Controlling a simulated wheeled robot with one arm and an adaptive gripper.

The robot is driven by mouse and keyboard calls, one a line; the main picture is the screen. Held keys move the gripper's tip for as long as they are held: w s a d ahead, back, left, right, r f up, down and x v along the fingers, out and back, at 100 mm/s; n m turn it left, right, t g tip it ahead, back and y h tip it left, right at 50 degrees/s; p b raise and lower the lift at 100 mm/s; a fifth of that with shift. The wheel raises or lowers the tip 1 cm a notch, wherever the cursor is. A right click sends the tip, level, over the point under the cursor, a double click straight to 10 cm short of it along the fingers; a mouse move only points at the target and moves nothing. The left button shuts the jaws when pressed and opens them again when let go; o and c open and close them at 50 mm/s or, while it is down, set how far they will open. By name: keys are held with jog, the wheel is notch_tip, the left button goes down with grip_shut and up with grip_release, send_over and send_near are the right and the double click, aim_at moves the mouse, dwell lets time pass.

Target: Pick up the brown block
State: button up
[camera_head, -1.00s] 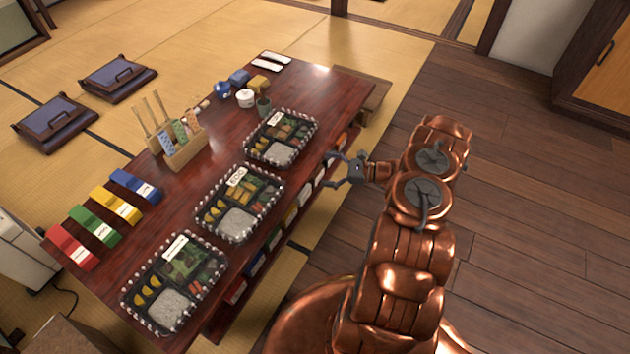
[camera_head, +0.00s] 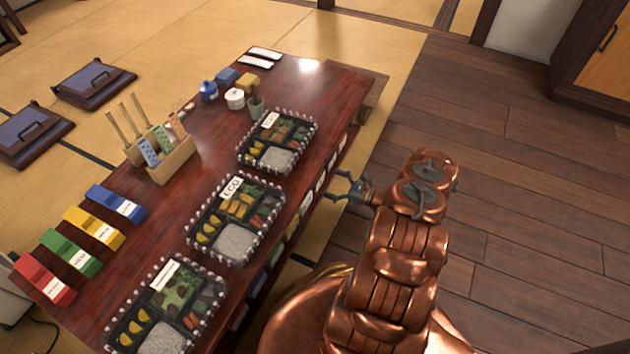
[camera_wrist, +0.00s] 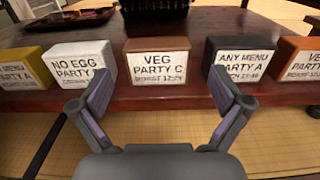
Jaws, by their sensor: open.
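The brown block (camera_wrist: 157,46) stands upright in the middle of the wrist view, with a white label reading VEG PARTY C on its front. It is in a row of labelled blocks on a dark red wooden shelf (camera_wrist: 185,100). My gripper (camera_wrist: 160,88) is open and empty, its two fingers spread either side of the brown block's line and short of its front face. In the head view my gripper (camera_head: 338,186) is beside the table's right long edge. I cannot pick out the brown block there.
A white block (camera_wrist: 82,48) stands left of the brown one and a black block (camera_wrist: 238,48) right, with gaps between. A yellow block (camera_wrist: 20,60) and an orange block (camera_wrist: 302,50) are farther out. Above is the tabletop (camera_head: 315,92) with bento trays. Wooden floor (camera_head: 530,200) is clear at right.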

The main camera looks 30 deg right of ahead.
aim_at(321, 178)
jog(key=shift+r+b+x, duration=0.2)
jog(key=shift+b+x, duration=0.35)
jog(key=shift+x, duration=0.7)
jog(key=shift+r+b+x, duration=0.2)
jog(key=shift+b+x, duration=0.3)
jog(key=shift+x, duration=0.75)
jog(key=shift+s+a, duration=0.1)
jog(key=c, duration=1)
